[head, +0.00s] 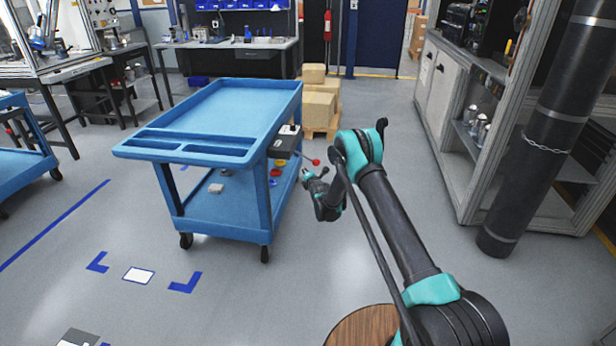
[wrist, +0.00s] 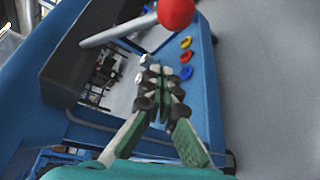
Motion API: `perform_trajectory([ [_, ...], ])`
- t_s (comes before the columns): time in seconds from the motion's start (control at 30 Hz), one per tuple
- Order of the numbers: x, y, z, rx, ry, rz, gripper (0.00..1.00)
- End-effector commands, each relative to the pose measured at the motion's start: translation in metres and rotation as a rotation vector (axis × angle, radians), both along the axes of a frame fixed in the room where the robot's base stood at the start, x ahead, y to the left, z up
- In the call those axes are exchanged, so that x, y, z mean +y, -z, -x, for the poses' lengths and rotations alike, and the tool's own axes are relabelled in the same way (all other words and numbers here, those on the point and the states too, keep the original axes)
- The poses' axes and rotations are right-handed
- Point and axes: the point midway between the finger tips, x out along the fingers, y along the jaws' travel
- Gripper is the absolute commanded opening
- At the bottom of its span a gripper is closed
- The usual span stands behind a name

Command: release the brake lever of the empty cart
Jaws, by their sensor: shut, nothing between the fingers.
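The blue cart (head: 225,100) stands left of my arm with a bare top tray. A dark box (head: 285,142) sits at its right side, and a lever with a grey rod and red ball knob (head: 316,162) sticks out from it. In the wrist view the red knob (wrist: 175,12) is at the top and the rod (wrist: 118,30) runs left from it. My gripper (head: 306,173) is beside the cart, close to the knob. In the wrist view its fingers (wrist: 156,75) are shut and empty, below the knob and apart from it in the picture.
Red, yellow and blue round pieces (wrist: 187,57) show by the cart's lower part. Cardboard boxes (head: 320,100) stand on a pallet behind. Another blue cart (head: 22,150) is at the far left. A dark pillar (head: 545,130) and grey cabinet stand right.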

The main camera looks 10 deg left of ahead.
Motion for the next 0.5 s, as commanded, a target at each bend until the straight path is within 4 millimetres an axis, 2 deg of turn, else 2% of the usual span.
perform_trajectory([
  [0.1,0.01,0.006,-0.021,0.0,0.0,0.0,0.0],
  [0.13,0.006,0.004,-0.023,0.001,0.002,0.0,0.0],
  [0.3,-0.015,-0.007,-0.024,0.001,0.002,-0.001,0.0],
  [0.5,-0.025,-0.013,-0.025,0.001,0.001,0.0,0.0],
])
